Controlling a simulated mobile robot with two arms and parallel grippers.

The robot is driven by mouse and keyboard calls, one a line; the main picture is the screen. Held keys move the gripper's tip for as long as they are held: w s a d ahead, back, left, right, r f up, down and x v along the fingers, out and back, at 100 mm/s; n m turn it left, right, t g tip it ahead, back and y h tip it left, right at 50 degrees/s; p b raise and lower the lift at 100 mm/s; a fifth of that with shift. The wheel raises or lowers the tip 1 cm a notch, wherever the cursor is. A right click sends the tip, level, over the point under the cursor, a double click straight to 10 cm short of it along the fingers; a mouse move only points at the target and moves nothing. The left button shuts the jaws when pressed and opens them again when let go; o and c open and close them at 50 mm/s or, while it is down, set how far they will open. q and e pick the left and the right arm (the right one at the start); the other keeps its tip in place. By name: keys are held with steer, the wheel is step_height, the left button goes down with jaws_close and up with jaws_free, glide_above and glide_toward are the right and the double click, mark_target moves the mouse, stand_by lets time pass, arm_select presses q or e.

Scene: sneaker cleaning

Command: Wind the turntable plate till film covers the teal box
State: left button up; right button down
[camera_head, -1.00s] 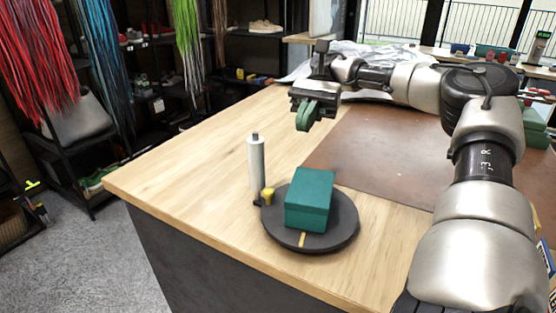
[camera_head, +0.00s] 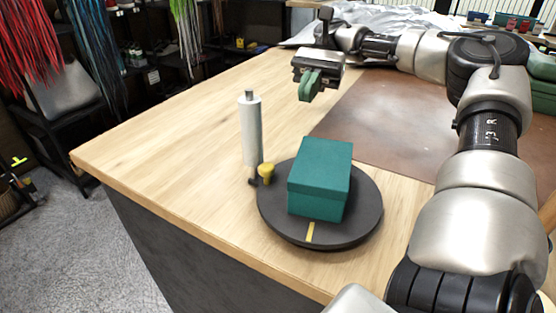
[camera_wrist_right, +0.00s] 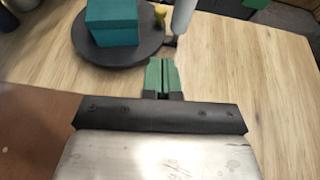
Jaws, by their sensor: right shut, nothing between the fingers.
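A teal box (camera_head: 320,180) sits near the middle of a dark round turntable plate (camera_head: 275,218) with a yellow mark on its front rim. The plate and the box (camera_wrist_right: 112,22) also show at the top of the right wrist view. A white upright roll (camera_head: 251,130) stands just behind-left of the plate, with a yellow knob (camera_head: 266,171) beside its base. No film is seen on the box. My right gripper (camera_head: 309,92), with green fingers, is shut and empty above the table, behind the box. It also shows in the right wrist view (camera_wrist_right: 162,68). My left gripper is not in view.
A brown mat (camera_head: 390,125) covers the table behind and right of the plate. Bare wood (camera_head: 150,155) lies free to the left, ending at the table's edge. Crumpled clear sheeting (camera_head: 385,22) lies at the far end.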

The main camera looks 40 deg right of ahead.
steer(key=f, duration=0.2)
glide_toward(272, 167)
steer(key=a+f, duration=0.1)
steer(key=a+f+b, duration=0.1)
steer(key=f, duration=0.1)
steer(key=shift+s+a+f, duration=0.1)
steer(key=shift+s+a, duration=0.05)
steer(key=a, duration=0.1)
steer(key=s+a, duration=0.1)
steer(key=a, duration=0.1)
steer(key=shift+s+a+f, duration=0.1)
steer(key=shift+s+a, duration=0.05)
steer(key=shift+a, duration=0.05)
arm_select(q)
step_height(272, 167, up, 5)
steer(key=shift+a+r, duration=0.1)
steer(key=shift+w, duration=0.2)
